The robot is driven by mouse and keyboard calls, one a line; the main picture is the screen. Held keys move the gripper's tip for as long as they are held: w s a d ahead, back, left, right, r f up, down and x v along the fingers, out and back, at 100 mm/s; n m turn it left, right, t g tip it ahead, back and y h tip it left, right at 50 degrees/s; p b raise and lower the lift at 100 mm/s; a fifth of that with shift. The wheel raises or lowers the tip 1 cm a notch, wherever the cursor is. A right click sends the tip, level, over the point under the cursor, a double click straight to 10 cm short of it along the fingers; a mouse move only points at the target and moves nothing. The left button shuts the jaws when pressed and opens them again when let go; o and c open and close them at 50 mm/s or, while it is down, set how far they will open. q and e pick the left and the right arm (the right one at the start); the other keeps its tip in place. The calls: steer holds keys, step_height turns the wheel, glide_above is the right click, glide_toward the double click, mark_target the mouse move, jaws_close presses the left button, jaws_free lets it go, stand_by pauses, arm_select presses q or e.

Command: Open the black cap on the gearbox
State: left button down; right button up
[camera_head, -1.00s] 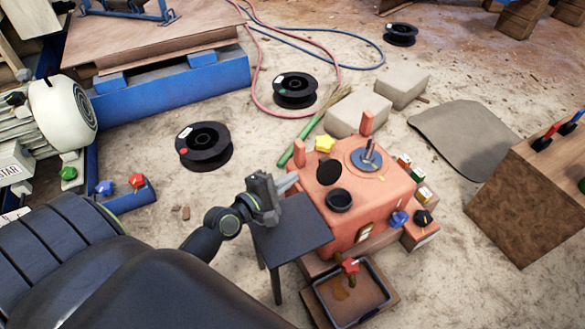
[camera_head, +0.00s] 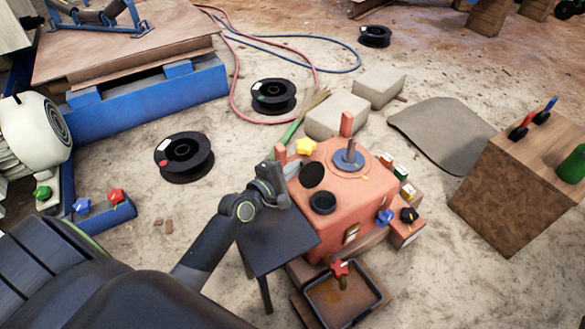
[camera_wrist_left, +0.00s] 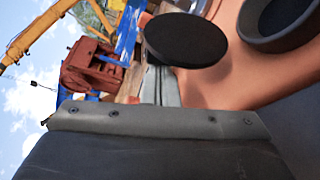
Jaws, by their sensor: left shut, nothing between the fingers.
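The orange gearbox (camera_head: 362,200) stands at the centre right of the head view. Its black cap (camera_head: 312,175) is a round disc beside a dark round opening with a black rim (camera_head: 322,202), and does not cover it. My left gripper (camera_head: 292,169) is shut and empty at the gearbox's left side, just left of the cap. In the left wrist view, the closed fingers (camera_wrist_left: 160,86) are just below the cap (camera_wrist_left: 186,40), and the opening's rim (camera_wrist_left: 280,22) is at the upper right. Whether the fingers touch the cap is unclear. My right gripper is out of view.
A dark small table (camera_head: 278,240) stands beside the gearbox under my left arm. A tray with a red knob (camera_head: 343,295) lies in front. A yellow star knob (camera_head: 306,146) and an upright orange post (camera_head: 347,123) are close to the cap. A wooden block (camera_head: 520,190) stands at right.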

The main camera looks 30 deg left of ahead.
arm_select(q)
steer(key=shift+s+d+r+m, duration=0.15)
steer(key=shift+d+r+m, duration=0.05)
steer(key=shift+m, duration=0.2)
steer(key=shift+s+d+r, duration=0.1)
steer(key=shift+d+r, duration=0.05)
steer(key=shift+r, duration=0.2)
steer(key=shift+s+d+r+p, duration=0.1)
steer(key=shift+d+r+p, duration=0.05)
steer(key=shift+p, duration=0.4)
steer(key=shift+s, duration=0.1)
